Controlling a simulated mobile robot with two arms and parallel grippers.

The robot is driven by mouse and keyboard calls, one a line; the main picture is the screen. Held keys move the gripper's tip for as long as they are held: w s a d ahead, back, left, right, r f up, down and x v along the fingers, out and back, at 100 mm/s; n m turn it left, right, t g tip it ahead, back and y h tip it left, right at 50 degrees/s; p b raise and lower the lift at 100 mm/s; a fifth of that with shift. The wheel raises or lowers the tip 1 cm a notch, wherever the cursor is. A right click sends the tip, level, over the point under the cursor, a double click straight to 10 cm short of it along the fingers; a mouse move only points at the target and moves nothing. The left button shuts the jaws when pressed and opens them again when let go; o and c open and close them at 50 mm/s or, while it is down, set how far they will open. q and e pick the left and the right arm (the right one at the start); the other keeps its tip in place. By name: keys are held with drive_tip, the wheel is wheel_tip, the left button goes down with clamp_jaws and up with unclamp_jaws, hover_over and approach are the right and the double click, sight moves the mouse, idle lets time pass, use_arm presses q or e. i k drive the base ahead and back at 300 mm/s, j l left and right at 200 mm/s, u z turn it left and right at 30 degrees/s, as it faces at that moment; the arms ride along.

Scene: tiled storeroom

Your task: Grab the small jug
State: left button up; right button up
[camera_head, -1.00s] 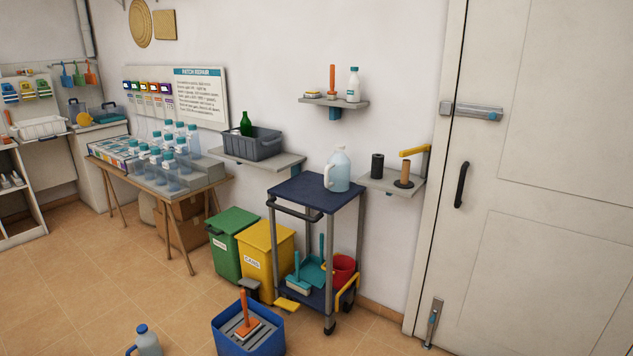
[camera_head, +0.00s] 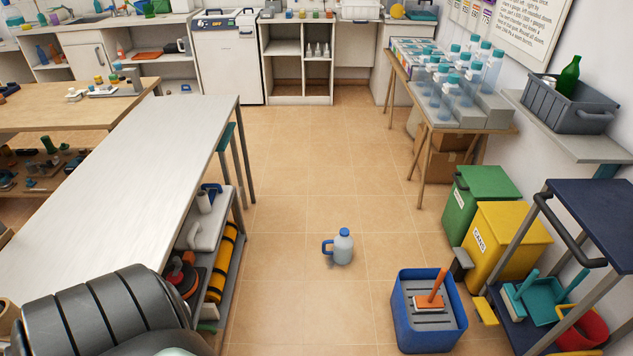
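The small jug (camera_head: 343,246) stands upright on the tiled floor near the middle of the picture. It has a grey-blue body, a blue cap and a blue handle on its left side. Nothing hides it. Part of my own arm shows at the lower left, over the end of the white table. Neither of my grippers is in view.
A blue crate (camera_head: 428,338) with an orange-handled brush stands to the jug's right. A long white table (camera_head: 130,180) with a loaded lower shelf runs along the left. Yellow (camera_head: 505,245) and green (camera_head: 478,200) bins and a dark trolley (camera_head: 600,215) line the right. Floor around the jug is clear.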

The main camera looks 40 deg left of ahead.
sight(343, 247)
drive_tip(key=i+j+u, duration=0.2)
drive_tip(key=i+u, duration=0.65)
drive_tip(key=i, duration=0.1)
